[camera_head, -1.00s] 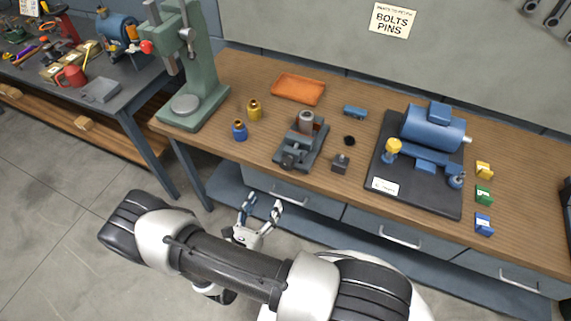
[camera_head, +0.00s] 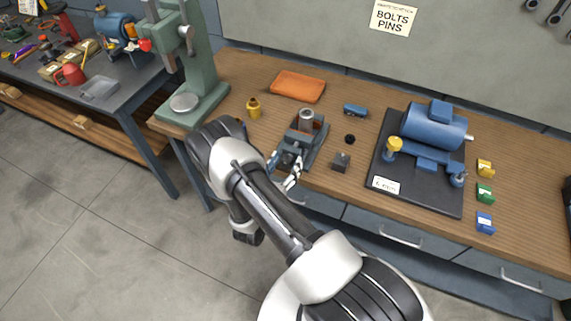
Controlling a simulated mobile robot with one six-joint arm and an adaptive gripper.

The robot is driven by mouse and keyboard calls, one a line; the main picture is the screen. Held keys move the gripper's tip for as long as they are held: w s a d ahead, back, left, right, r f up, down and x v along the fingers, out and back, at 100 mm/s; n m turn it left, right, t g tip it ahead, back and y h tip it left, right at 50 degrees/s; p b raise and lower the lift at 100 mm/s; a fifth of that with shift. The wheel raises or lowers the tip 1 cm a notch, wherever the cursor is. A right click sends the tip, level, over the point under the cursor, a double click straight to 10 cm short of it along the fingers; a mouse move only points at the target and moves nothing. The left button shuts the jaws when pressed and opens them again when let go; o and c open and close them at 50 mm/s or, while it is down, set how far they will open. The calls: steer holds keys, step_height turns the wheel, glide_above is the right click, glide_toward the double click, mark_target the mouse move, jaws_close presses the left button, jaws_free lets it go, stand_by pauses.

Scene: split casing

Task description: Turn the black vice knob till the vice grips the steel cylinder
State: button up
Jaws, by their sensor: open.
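The grey vice (camera_head: 314,146) stands near the front edge of the wooden bench. The steel cylinder (camera_head: 306,118) stands upright between its jaws at the far end. Whether the jaws touch the cylinder cannot be told. My gripper (camera_head: 285,166) is open at the near end of the vice, its fingers on either side of the vice's front, where the black knob (camera_head: 288,158) partly shows. Whether the fingers touch the knob is unclear. My arm reaches in from the lower right.
A small grey block (camera_head: 341,161) and a black round piece (camera_head: 350,139) lie right of the vice. A blue motor (camera_head: 433,127) sits on a black board at right.

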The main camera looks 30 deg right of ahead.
steer(key=shift+c, duration=0.3)
steer(key=c, duration=1)
